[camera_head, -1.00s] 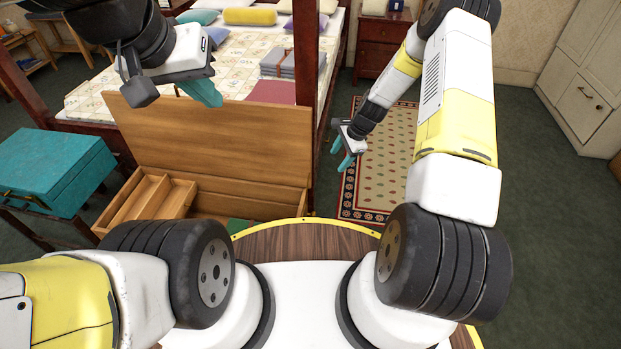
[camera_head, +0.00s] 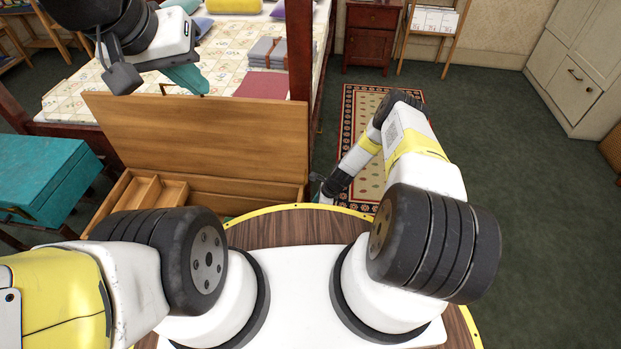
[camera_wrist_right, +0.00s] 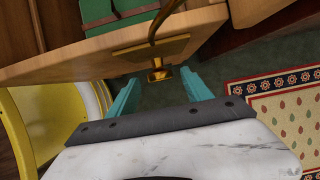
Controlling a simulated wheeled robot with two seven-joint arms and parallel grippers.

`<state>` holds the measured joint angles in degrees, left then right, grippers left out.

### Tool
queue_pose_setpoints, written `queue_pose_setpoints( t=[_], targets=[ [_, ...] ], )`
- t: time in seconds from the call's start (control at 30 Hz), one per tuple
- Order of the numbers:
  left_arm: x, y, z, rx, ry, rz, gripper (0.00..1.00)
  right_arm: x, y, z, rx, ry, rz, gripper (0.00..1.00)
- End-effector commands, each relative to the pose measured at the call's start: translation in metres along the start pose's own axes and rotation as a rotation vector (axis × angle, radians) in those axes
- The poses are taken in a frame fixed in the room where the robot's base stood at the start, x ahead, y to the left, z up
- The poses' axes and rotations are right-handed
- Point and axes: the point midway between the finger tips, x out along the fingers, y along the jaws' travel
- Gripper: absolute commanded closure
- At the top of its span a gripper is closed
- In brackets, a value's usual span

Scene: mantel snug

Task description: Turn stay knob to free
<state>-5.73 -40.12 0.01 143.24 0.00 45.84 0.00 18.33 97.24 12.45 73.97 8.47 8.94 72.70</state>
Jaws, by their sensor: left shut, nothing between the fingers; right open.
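The stay knob (camera_wrist_right: 157,74) is a small brass knob under a brass plate (camera_wrist_right: 152,55) on the edge of the chest's wooden wall, in the right wrist view. A thin brass stay arm (camera_wrist_right: 164,20) runs up from the plate. My right gripper (camera_wrist_right: 162,84) is open, its teal fingers on either side of the knob's line; I cannot tell whether they touch it. In the head view the right gripper's fingers are hidden low beside the chest (camera_head: 200,140), whose lid stands open. My left gripper (camera_head: 188,78) is shut and empty above the lid.
A green box (camera_wrist_right: 112,22) lies inside the chest. A teal case (camera_head: 45,175) stands at the left. A bed (camera_head: 235,50) is behind the lid. A patterned rug (camera_head: 355,130) lies right of the chest, with open green carpet beyond it.

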Motion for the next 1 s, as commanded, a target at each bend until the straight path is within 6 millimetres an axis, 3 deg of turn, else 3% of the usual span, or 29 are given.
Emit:
queue_pose_setpoints(
  t=[0.2,0.47,0.77,1.0],
  targets=[
    [0.000,0.000,0.000,0.000,0.000,0.000,1.00,0.018,0.000,0.000,-0.002,0.000,0.000,0.42],
    [0.000,0.000,0.000,0.000,0.000,0.000,1.00,0.019,0.000,0.000,-0.002,0.000,0.001,0.42],
    [0.000,0.000,0.000,0.000,0.000,0.000,1.00,0.019,0.000,0.000,-0.002,0.000,0.000,0.97],
    [0.000,0.000,0.000,0.000,0.000,0.000,1.00,0.019,0.000,0.000,-0.007,0.000,-0.017,1.00]
  ],
)
